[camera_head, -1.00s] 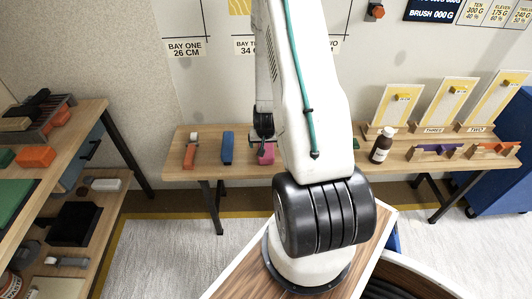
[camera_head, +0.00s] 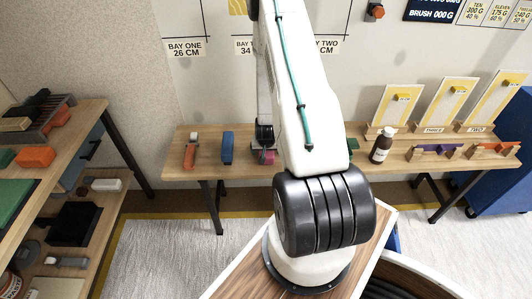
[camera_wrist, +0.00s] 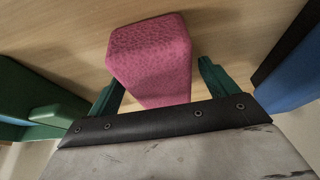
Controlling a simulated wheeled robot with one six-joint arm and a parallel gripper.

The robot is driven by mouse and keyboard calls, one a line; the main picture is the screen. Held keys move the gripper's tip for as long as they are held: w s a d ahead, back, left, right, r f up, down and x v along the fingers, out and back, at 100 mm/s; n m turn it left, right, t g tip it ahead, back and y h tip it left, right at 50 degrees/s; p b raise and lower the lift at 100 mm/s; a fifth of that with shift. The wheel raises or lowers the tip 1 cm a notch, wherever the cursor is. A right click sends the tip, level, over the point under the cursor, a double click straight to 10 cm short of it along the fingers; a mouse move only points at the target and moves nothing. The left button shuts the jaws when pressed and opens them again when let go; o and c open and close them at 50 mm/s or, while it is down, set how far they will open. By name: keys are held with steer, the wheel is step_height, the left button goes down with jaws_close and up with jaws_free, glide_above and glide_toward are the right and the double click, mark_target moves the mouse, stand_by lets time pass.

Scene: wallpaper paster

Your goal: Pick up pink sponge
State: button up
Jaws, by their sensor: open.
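The pink sponge (camera_wrist: 150,58) stands on the wooden table in the wrist view, between the two green fingers of my gripper (camera_wrist: 158,88). The fingers are open, one on each side of its near end, with a visible gap at the right finger. The sponge's near end is hidden behind the gripper's dark front bar. In the head view only a bit of the pink sponge (camera_head: 266,158) shows, below my gripper (camera_head: 264,146), whose fingers are mostly hidden there.
A blue block (camera_head: 227,147) and an orange-red tool (camera_head: 190,151) lie to the left on the table (camera_head: 208,170). A green block (camera_wrist: 36,100) and the blue block (camera_wrist: 292,75) flank the sponge in the wrist view. A brown bottle (camera_head: 382,146) stands farther right.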

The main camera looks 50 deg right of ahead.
steer(key=shift+f, duration=0.15)
steer(key=c, duration=1)
steer(key=shift+c, duration=0.3)
steer(key=shift+r, duration=0.9)
step_height(320, 180, up, 2)
steer(key=shift+r, duration=0.2)
steer(key=s+a, duration=0.3)
steer(key=s, duration=0.4)
steer(key=s+a+r, duration=0.1)
steer(key=s+a, duration=0.2)
steer(key=s, duration=0.4)
steer(key=shift+s+a, duration=0.25)
steer(key=shift+s, duration=0.05)
